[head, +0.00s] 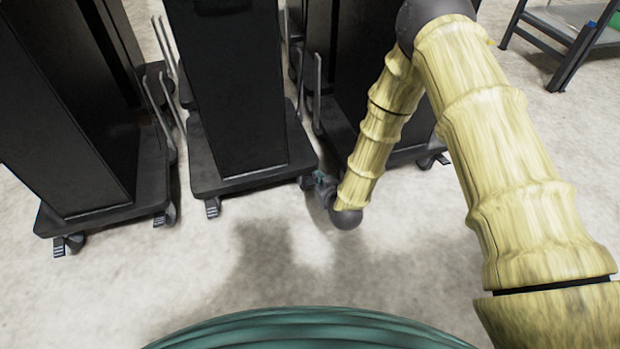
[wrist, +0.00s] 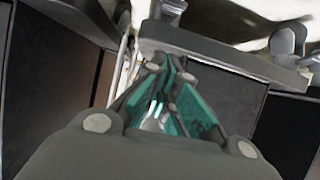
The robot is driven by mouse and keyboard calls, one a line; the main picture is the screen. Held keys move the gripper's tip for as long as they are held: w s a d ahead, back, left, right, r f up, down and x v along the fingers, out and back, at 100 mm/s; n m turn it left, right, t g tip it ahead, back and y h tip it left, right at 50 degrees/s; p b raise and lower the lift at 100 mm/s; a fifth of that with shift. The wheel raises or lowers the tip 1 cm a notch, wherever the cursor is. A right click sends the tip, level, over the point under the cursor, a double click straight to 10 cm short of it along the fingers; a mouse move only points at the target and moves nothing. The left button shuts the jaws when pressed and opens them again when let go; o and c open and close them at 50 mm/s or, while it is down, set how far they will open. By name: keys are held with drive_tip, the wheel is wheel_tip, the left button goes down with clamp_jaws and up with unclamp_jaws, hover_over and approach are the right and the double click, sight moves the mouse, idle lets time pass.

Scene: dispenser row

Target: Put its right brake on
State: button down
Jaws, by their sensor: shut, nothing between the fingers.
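The middle black dispenser (head: 228,85) stands on a dark base plate (head: 250,182) with casters at its front corners. Its front left caster (head: 212,207) shows a light ribbed pedal. Its front right caster is mostly hidden by my gripper (head: 322,181), which is low at that corner. In the wrist view the teal fingers of my gripper (wrist: 168,66) are closed together and empty. Their tips are just below a caster (wrist: 172,9) at the edge of a base plate (wrist: 215,62). I cannot tell whether they touch it or how its brake pedal is set.
A black dispenser (head: 60,110) on casters stands at the left, and another (head: 355,60) stands behind my arm at the right. Upright metal handles (head: 318,95) rise between them. A grey bench (head: 570,40) is at the far right. The floor in front is clear.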

sight(308, 170)
drive_tip(key=b+x, duration=0.5)
drive_tip(key=x, duration=0.5)
drive_tip(key=shift+f, duration=0.2)
drive_tip(key=shift+s+f+b, duration=0.25)
drive_tip(key=shift+f+b, duration=0.4)
drive_tip(key=shift+f, duration=0.35)
drive_tip(key=shift+s+d+f+b, duration=0.15)
drive_tip(key=shift+f+b, duration=0.25)
drive_tip(key=shift+f, duration=0.35)
